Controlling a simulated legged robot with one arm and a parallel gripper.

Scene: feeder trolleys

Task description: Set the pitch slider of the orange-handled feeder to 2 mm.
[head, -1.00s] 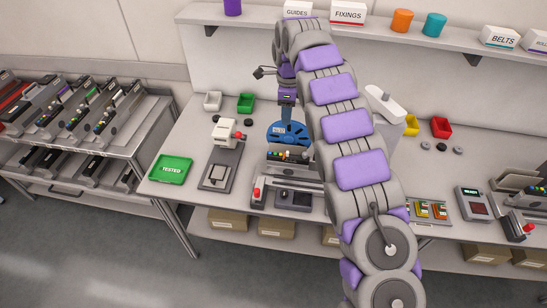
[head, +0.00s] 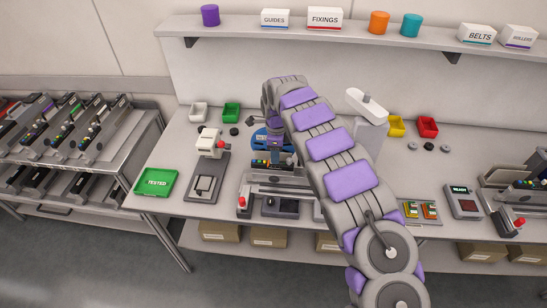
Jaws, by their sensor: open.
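A grey feeder (head: 262,178) with a row of small coloured parts lies in a fixture on the bench. A blue reel (head: 259,139) stands behind it. My arm covers its right end, so I cannot see whether its handle is orange. Its pitch slider and scale are too small to read. My gripper (head: 275,140) points down at the reel and the back of this feeder. It shows only as a small dark shape, partly hidden, and looks open and empty. I cannot tell whether it touches anything.
A red-knobbed clamp (head: 241,202) is at the fixture's front. A press-like device (head: 207,170) and green TESTED tray (head: 156,183) stand left. A trolley (head: 113,160) with several feeders is further left. A READY box (head: 463,203) and another feeder (head: 507,200) are right.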

